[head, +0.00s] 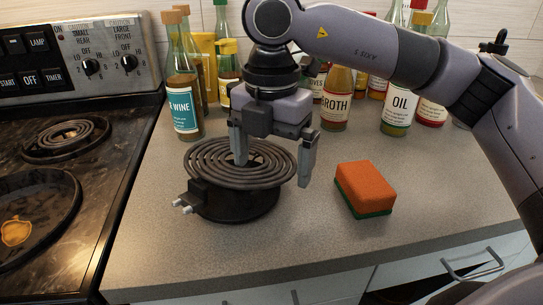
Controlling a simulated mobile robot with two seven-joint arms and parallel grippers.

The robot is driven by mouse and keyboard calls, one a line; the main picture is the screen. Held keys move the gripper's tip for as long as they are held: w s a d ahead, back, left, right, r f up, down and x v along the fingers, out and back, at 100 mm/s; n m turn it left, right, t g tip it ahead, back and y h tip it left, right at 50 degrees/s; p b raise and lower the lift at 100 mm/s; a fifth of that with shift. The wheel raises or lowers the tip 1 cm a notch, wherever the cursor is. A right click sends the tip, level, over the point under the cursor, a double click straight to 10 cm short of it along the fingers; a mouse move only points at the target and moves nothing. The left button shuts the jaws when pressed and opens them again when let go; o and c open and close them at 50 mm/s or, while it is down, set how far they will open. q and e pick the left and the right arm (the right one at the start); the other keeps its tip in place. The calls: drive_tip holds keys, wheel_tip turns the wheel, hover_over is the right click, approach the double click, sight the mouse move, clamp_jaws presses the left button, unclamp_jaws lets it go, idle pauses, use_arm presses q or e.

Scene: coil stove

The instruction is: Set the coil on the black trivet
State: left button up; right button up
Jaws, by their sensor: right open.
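The dark grey spiral coil (222,172) lies roughly flat on top of the round black trivet (243,208) on the counter. Its terminal block with two pale prongs (182,206) sticks out at the front left. My right gripper (272,174) is open over the coil's right part. One finger is over or within the rings near the middle, and the other is beyond the right rim. I cannot tell whether the fingers touch the coil. The coil hides most of the trivet's top. My left gripper is not in view.
An orange and green sponge (365,189) lies to the right. Several bottles, including a wine bottle (183,105) and an oil bottle (398,105), stand along the wall. The stove at left has a coil burner (65,138) and a coil-less, stained pan (40,207). The front counter is clear.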

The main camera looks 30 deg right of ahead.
wheel_tip(320, 180, up, 12)
drive_tip(key=p, duration=0.1)
drive_tip(key=shift+p, duration=0.3)
drive_tip(key=shift+f, duration=0.1)
idle(0.3)
